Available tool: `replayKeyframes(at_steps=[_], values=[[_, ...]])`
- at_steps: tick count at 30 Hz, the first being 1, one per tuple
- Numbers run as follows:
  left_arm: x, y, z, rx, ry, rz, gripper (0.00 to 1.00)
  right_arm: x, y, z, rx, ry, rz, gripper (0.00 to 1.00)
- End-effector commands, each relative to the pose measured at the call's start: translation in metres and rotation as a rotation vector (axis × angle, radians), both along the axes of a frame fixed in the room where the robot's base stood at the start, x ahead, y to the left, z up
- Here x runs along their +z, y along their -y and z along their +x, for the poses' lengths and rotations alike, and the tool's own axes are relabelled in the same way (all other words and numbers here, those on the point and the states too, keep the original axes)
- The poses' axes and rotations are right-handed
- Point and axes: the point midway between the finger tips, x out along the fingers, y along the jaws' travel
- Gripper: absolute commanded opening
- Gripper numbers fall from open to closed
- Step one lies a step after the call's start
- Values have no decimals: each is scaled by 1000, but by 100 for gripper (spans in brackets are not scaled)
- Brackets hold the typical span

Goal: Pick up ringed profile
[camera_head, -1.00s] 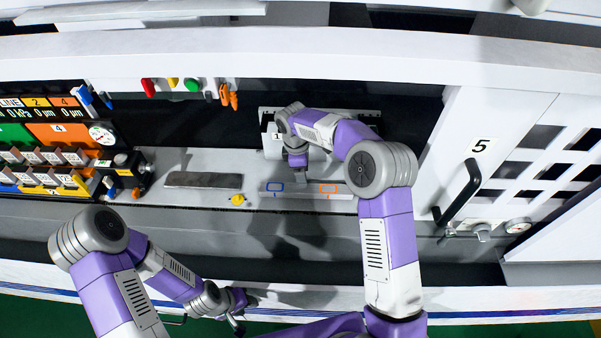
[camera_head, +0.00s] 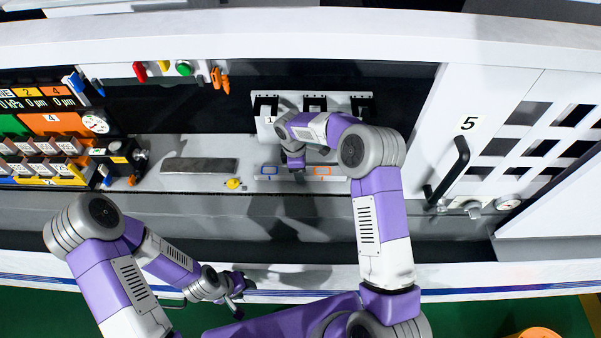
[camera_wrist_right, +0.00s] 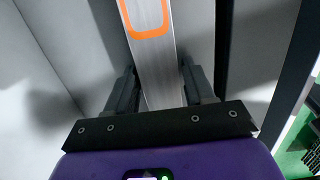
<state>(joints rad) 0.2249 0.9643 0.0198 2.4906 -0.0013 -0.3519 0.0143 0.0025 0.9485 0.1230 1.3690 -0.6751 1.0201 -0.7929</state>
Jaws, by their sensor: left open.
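The ringed profile (camera_head: 296,177) is a long silver bar with a blue outline and an orange outline on it, lying on the grey machine bed. In the right wrist view the profile (camera_wrist_right: 160,70) runs between my two dark fingers, its orange ring at the top. My right gripper (camera_wrist_right: 158,85) is open around it, one finger on each side; small gaps seem to remain. In the head view the right gripper (camera_head: 294,168) is over the profile between the two outlines, its fingers partly hidden. My left gripper (camera_head: 238,298) is open and empty near the front edge.
A dark flat plate (camera_head: 199,165) lies left of the profile, with a yellow knob (camera_head: 234,184) between them. Behind stands a white fixture (camera_head: 316,103) marked 1. A control panel (camera_head: 45,125) is at left and a door (camera_head: 490,130) marked 5 at right.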

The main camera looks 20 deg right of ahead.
Motion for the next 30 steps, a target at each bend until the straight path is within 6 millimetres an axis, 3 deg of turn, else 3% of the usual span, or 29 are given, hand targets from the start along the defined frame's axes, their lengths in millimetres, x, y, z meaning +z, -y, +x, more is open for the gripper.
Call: replayKeyframes(at_steps=[1, 8, 17, 23, 30], values=[[0, 0, 0, 0, 0, 0, 43, 0, 0, 0, 0, 0, 0, 45], [0, 0, 0, 0, 0, 0, 43, 0, 0, 0, 0, 1, 0, 10], [0, 0, 0, 0, 0, 0, 43, 5, 0, 1, 0, 3, 0, 8], [-1, 0, 0, 0, 0, 0, 43, 39, 0, 2, -1, 8, 1, 8], [1, 0, 0, 0, 0, 0, 43, 105, 0, 2, 0, 9, 1, 8]])
